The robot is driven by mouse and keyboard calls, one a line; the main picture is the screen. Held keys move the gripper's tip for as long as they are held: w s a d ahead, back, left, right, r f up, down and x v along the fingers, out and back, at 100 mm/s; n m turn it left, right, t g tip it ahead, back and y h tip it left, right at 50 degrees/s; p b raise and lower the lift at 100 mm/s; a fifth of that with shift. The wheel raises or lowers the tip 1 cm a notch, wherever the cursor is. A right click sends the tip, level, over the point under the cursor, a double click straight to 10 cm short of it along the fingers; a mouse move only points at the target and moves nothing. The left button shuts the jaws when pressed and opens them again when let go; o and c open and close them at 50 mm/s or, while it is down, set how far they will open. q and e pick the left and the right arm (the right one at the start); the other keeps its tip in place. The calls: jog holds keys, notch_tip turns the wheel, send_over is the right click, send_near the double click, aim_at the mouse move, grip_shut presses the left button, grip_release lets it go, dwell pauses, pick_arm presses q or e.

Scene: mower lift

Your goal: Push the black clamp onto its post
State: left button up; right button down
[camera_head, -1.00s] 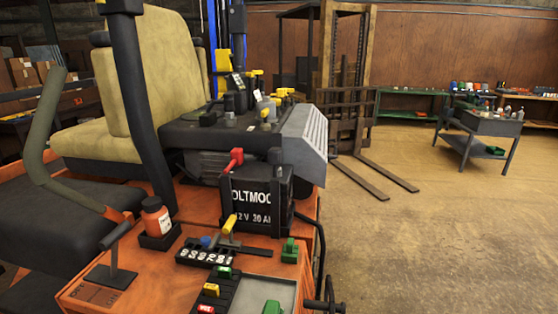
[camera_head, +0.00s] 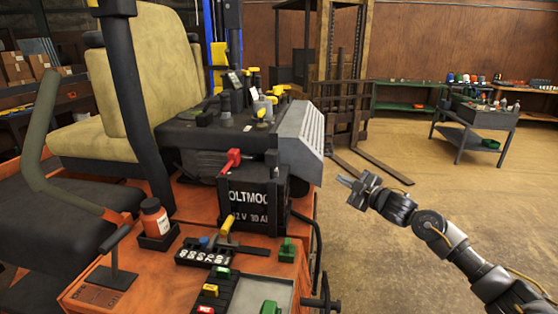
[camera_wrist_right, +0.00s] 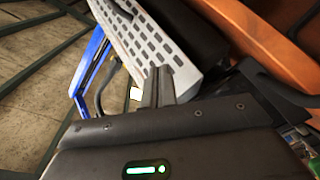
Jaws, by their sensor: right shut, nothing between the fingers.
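The battery (camera_head: 254,205), black with white lettering, sits on the orange machine deck in the head view. A red clamp (camera_head: 232,160) is on its top left. A small dark shape (camera_head: 272,163) at its top right looks like the black clamp. It blends with the dark casing, so I cannot tell whether it is on its post. My right gripper (camera_head: 357,186) is shut and empty, in the air right of the battery and clear of it. Its closed fingers (camera_wrist_right: 158,86) also show in the right wrist view. My left gripper is not in view.
A grey slotted panel (camera_head: 303,128) juts out above and right of the battery; it also shows in the wrist view (camera_wrist_right: 150,40). A yellow-handled tool (camera_head: 228,225), an orange bottle (camera_head: 154,217) and a socket tray (camera_head: 205,253) are in front. Floor at right is open.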

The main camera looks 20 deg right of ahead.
jog(key=s+a+r+n+y, duration=0.35)
jog(key=a+r, duration=0.25)
jog(key=r, duration=0.4)
jog(key=s+a+r+n+g+y, duration=0.2)
jog(key=s+a+n, duration=0.2)
jog(key=s+a, duration=0.3)
jog(key=s+a+r+n+g+y, duration=0.2)
jog(key=s+a+r+n+y, duration=0.1)
jog(key=s+a, duration=0.4)
jog(key=shift+s+r+n+g, duration=0.2)
jog(key=shift+s+n+g, duration=0.2)
jog(key=shift+s+n, duration=0.35)
jog(key=shift+w+a, duration=0.1)
jog(key=shift+w, duration=0.05)
